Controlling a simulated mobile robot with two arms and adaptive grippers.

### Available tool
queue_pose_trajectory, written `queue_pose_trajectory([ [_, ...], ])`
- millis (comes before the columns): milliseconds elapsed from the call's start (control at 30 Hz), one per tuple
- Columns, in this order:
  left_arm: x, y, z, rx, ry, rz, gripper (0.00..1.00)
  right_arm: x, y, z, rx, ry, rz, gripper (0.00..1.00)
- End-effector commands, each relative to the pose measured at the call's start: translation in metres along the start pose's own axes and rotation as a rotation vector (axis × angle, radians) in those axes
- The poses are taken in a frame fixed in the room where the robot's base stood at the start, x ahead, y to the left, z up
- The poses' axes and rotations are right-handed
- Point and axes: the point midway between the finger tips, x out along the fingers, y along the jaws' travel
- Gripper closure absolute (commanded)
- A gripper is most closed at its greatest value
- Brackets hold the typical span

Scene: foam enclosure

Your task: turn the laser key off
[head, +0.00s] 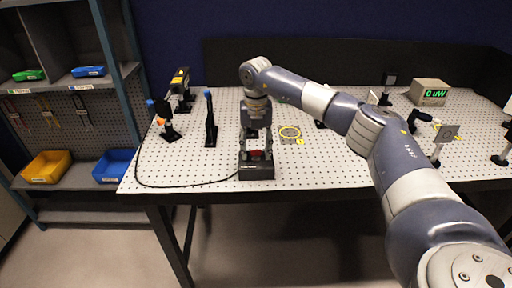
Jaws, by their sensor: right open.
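A dark control box (256,172) stands at the front edge of the perforated table, with a small red part on its top. The laser key cannot be made out; my right gripper covers much of the box's top. My right gripper (256,148) points down over the box, open, its fingers around or just above the red part; I cannot tell whether they touch anything. A black and yellow laser-like unit (180,80) stands at the back left. A power meter (431,93) at the back right reads "0 uW" in green. My left gripper is out of view.
A black cable (136,165) loops from the box along the table's left side. Shelves with blue and yellow bins (46,167) are at left.

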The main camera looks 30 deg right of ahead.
Motion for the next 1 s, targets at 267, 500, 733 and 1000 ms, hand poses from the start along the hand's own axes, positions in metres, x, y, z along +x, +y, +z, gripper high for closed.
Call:
queue_pose_trajectory([
  [267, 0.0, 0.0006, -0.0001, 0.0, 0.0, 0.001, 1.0, -0.0004, 0.0001, 0.0001, 0.0, 0.0, 0.001, 0.99],
  [500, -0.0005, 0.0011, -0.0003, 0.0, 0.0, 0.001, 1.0, -0.0007, 0.0005, 0.0001, -0.012, 0.0, 0.002, 0.99],
  [733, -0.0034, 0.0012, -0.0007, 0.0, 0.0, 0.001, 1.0, -0.0013, 0.0008, 0.0002, -0.1, 0.0, 0.002, 0.99],
  [1000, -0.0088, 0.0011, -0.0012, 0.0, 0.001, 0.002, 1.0, -0.0016, 0.0012, 0.0003, -0.317, -0.001, 0.003, 0.99],
])
